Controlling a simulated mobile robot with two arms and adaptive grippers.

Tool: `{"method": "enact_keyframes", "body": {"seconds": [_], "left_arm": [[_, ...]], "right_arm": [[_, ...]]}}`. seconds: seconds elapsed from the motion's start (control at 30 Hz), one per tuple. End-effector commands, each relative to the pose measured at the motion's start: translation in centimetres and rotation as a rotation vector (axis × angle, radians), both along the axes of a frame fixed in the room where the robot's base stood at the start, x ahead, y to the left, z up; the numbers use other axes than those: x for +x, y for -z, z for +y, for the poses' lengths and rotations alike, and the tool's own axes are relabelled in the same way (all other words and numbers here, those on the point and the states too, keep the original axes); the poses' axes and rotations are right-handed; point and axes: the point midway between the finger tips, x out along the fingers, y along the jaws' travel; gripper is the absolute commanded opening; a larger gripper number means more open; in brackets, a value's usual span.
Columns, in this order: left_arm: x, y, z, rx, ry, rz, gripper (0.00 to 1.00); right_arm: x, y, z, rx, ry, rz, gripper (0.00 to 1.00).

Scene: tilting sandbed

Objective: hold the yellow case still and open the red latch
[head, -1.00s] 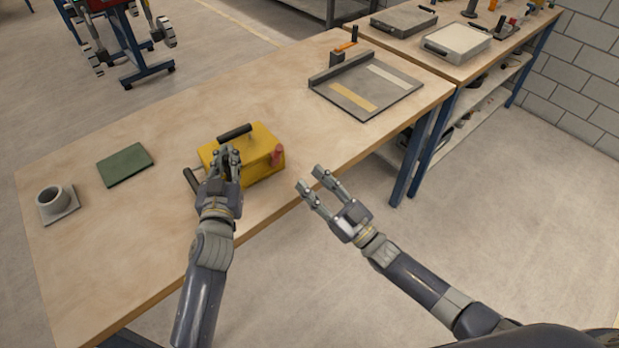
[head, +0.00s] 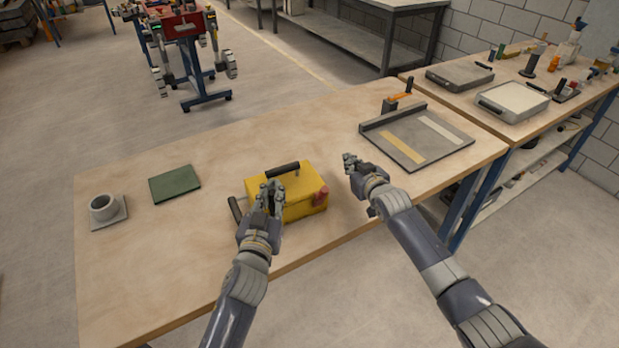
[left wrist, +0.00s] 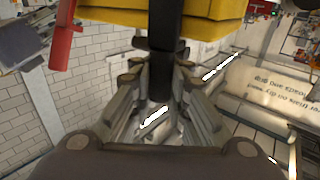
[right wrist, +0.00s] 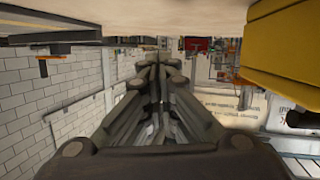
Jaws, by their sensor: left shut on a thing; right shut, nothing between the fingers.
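The yellow case (head: 298,205) stands near the front edge of the workbench. A black handle (head: 283,169) is on its top and a dark lever-like grip (head: 235,208) is at its left. The red latch (head: 321,196) is on its right front corner, hanging down; it also shows in the left wrist view (left wrist: 62,38). My left gripper (head: 270,188) is at the case's front, shut on a black handle (left wrist: 161,70) of the case. My right gripper (head: 349,160) is shut and empty, to the right of the case and apart from the latch.
A green mat (head: 174,184) and a grey cup on a plate (head: 106,208) lie left of the case. A grey tray with two strips (head: 436,158) lies at the right end. The bench (head: 200,250) is clear between them.

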Motion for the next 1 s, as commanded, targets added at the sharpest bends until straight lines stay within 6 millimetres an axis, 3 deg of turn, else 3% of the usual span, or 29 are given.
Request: {"method": "enact_keyframes", "body": {"seconds": [0.2,0.43,0.57,0.73,1.0], "left_arm": [[0.0,0.0,0.0,0.001,0.0,0.0,0.0],[0.0,0.0,0.0,0.001,0.0,0.0,0.0],[0.0,0.0,0.0,0.001,-0.001,-0.001,0.0],[0.0,0.0,0.0,0.001,-0.001,0.0,0.0],[0.0,0.0,0.1,0.001,-0.001,0.0,0.0]], "right_arm": [[2.3,-2.5,1.6,-0.069,0.019,0.212,0.0],[1.2,-6.0,5.2,-0.172,-0.041,0.442,0.0],[-1.0,-8.8,8.3,-0.272,-0.122,0.558,0.0],[-5.6,-12.7,12.4,-0.469,-0.255,0.685,0.0],[-12.0,-16.8,14.8,-0.77,-0.387,0.814,0.0]]}}
